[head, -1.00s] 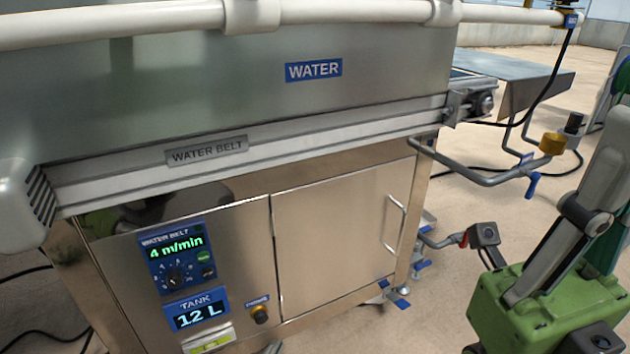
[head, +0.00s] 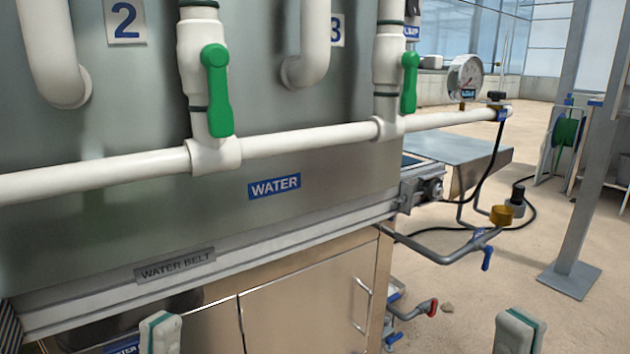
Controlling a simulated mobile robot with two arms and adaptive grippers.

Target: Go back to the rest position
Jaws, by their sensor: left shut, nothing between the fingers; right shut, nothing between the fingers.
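My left gripper (head: 160,333) shows at the bottom edge, left of centre, in front of the steel cabinet. My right gripper (head: 518,332) shows at the bottom edge on the right, over bare floor. Only their grey and green upper ends are in the picture; the rest is cut off. Both are shut and empty. Neither visibly touches anything.
The steel machine with its WATER label (head: 274,187) fills the left and middle. White pipes with a green valve handle (head: 216,90) cross its front. A drain pipe with a brass-coloured fitting (head: 501,215) juts right.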

